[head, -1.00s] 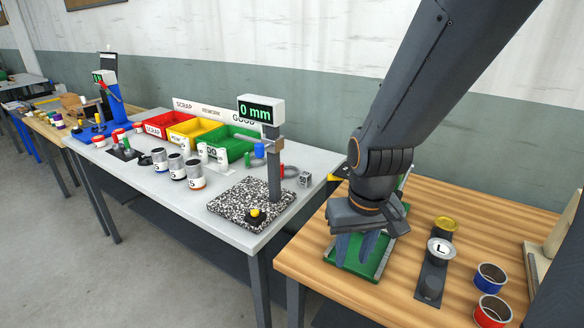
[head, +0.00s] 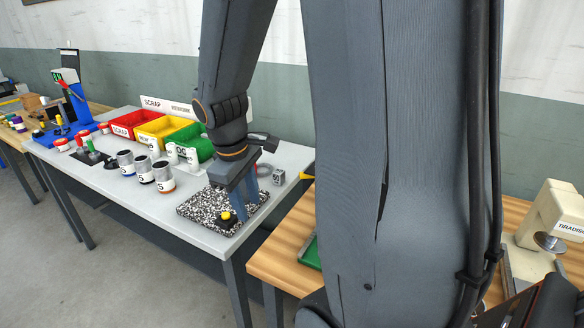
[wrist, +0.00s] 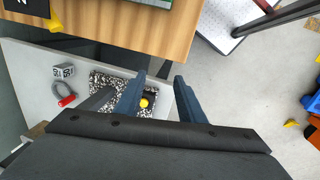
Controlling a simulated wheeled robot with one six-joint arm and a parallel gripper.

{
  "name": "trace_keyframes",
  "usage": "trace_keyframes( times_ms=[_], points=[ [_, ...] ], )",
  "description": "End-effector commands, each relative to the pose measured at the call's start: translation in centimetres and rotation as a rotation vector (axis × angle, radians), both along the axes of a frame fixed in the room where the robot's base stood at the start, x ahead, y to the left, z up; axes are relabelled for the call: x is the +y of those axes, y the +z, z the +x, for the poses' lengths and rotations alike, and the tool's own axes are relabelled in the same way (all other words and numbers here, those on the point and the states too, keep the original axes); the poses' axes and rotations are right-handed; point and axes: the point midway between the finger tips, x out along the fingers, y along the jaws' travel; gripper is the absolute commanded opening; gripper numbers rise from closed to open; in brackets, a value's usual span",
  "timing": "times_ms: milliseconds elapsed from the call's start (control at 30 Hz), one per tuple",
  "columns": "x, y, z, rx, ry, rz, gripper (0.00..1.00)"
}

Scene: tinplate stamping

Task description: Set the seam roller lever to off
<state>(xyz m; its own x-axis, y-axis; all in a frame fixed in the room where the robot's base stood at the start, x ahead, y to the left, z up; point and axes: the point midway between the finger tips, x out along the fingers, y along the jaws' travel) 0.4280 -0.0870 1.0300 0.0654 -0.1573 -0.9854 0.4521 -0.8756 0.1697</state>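I cannot pick out a lever that is plainly marked as the seam roller's. A blue stand (head: 79,108) with a red bar on top is far left in the head view. A yellow pointed piece (head: 308,177) shows at the wooden bench's back edge, mostly hidden by my arm. My gripper (head: 255,207) is over the speckled plate (head: 195,211) on the grey table, near a yellow knob (head: 227,217). In the wrist view its two blue-grey fingers (wrist: 160,82) stand apart with nothing held between them. The knob also shows there (wrist: 144,103).
Red (head: 128,119), yellow (head: 155,135) and green (head: 199,147) bins line the grey table's back. Several cans (head: 146,169) stand in front. A cream machine (head: 558,212) is at the right on the wooden bench (head: 275,248). Grey floor is clear at lower left.

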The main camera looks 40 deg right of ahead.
Motion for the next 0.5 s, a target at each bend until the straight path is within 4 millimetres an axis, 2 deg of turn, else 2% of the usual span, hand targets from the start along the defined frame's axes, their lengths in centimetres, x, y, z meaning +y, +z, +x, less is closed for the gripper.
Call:
trace_keyframes(
  times_ms=[33,200,300,400,500],
  points=[
    [-2.5,1.0,1.1,0.027,0.078,-0.045,0.36],
    [-10.0,4.3,3.5,0.148,0.335,-0.189,0.36],
    [-13.1,5.7,4.1,0.207,0.427,-0.242,0.36],
    [-14.8,6.4,4.4,0.244,0.477,-0.270,0.36],
    [-15.7,6.2,4.4,0.259,0.495,-0.279,0.36]
  ],
)
